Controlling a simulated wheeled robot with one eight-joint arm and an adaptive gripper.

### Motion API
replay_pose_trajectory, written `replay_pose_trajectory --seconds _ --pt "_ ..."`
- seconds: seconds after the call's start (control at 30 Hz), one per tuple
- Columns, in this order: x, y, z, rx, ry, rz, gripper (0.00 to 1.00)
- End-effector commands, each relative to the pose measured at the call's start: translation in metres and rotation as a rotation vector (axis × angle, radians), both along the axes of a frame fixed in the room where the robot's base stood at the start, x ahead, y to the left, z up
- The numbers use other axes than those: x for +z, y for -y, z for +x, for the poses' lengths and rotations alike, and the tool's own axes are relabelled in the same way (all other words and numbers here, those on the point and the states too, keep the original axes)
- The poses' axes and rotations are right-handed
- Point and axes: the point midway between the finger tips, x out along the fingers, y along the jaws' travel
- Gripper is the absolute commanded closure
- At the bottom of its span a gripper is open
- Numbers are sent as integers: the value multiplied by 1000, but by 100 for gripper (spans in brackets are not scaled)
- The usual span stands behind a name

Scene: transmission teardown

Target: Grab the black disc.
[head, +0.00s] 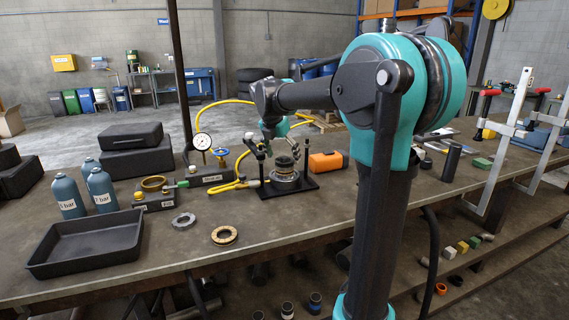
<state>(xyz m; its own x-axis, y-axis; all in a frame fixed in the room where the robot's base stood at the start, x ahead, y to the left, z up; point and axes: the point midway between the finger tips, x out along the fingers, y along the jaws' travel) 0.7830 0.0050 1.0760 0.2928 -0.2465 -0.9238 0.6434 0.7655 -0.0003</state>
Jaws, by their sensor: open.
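A transmission assembly (285,178) stands upright on a black base plate (304,187) in the middle of the workbench. Its upper part is a dark stack of rings, and a black disc (286,161) seems to be at its top. Single discs are too small to tell apart clearly. My gripper (284,149) is open, just above and around the top of the stack. I cannot tell whether the fingers touch the disc.
On the workbench (330,211), a grey ring (183,220) and a tan ring (224,235) lie in front, beside an empty black tray (85,236). A pressure gauge (202,142) with yellow hose stands left of the assembly. An orange case (326,161) is close on its right.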

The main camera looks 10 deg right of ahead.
Motion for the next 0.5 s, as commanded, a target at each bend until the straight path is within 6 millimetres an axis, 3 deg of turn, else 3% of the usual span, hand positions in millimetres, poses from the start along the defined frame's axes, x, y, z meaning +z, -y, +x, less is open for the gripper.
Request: replay_pose_trajectory --seconds 0.3,0.5 --pt "-5 1 2 1 0 0 18" --pt "-5 1 2 0 0 0 43"
